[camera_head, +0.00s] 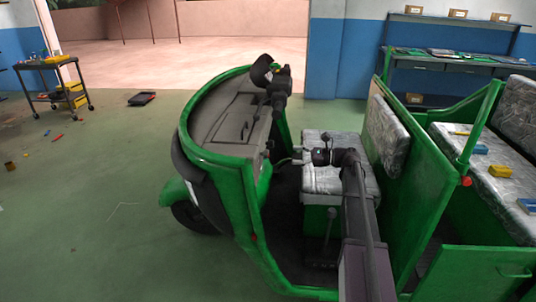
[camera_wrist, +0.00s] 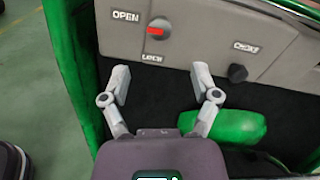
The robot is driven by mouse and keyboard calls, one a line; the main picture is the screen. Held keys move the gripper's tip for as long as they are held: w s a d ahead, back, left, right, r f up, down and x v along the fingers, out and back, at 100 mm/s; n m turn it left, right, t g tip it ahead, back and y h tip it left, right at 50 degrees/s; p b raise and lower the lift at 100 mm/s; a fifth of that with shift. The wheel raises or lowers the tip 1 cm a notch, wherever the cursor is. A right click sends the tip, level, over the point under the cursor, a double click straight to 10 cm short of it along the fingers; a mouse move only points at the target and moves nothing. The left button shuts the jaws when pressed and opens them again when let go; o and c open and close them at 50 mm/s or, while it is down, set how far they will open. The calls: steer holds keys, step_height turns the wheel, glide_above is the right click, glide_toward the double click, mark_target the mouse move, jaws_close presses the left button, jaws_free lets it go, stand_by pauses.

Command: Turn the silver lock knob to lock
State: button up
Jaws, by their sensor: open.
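The silver lock knob (camera_wrist: 159,31) is on the grey panel (camera_wrist: 205,30) at the top of the wrist view. Its red mark lies roughly level and points left toward the word OPEN; smaller lettering sits below it. My gripper (camera_wrist: 161,80) is open and empty, its two fingers spread apart below the knob in the picture, not around it. In the head view my gripper (camera_head: 284,155) reaches left over the front seat toward the dashboard of the green rickshaw (camera_head: 437,170). I cannot make out the knob clearly there.
A black knob (camera_wrist: 238,73) sits lower right on the panel. A green rounded part (camera_wrist: 228,128) lies below the right finger. The handlebar (camera_head: 281,90) stands above the dashboard. The front seat (camera_head: 325,177) is under my arm. A tool cart (camera_head: 55,82) is far left.

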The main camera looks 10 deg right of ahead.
mark_target(264, 153)
steer(key=x, duration=1)
steer(key=shift+a+f, duration=0.1)
steer(key=shift+c, duration=0.2)
jaws_close()
